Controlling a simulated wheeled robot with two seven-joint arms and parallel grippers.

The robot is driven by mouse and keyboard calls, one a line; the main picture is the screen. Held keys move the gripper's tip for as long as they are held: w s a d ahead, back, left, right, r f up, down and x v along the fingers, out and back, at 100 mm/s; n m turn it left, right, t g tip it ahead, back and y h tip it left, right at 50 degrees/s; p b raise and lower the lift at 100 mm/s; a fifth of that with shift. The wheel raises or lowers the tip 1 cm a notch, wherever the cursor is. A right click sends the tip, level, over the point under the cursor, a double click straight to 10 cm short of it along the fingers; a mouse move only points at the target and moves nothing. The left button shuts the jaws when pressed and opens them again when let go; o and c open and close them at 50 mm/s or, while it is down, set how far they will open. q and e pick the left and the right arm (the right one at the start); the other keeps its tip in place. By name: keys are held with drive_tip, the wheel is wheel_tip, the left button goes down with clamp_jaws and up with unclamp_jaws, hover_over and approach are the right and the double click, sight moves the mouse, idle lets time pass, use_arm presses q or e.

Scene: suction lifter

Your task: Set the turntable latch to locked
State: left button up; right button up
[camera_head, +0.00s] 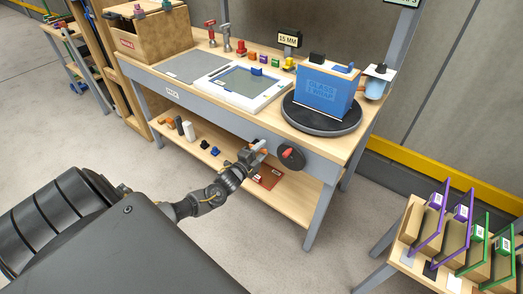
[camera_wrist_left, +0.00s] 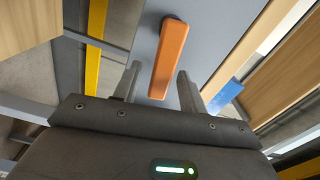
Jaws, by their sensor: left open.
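The turntable (camera_head: 320,122) is a dark round disc on the right end of the workbench, with a blue box (camera_head: 322,95) standing on it. An orange lever (camera_wrist_left: 170,55), which looks like the latch, sits on the grey front panel below the benchtop. My left gripper (camera_head: 258,150) is in front of that panel. In the left wrist view my left gripper (camera_wrist_left: 158,68) is open, with its fingers on either side of the lever's lower part; whether they touch it cannot be told. In the head view the gripper mostly hides the lever. My right gripper is not in view.
A black dial with a red handle (camera_head: 290,156) is on the panel just right of my gripper. A lower shelf (camera_head: 225,165) holds several small parts. A white-framed tray (camera_head: 243,86) and a wooden box (camera_head: 150,35) are on the bench. A rack (camera_head: 455,240) stands at right.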

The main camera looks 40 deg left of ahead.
use_arm(q)
drive_tip(key=shift+w, duration=0.25)
clamp_jaws()
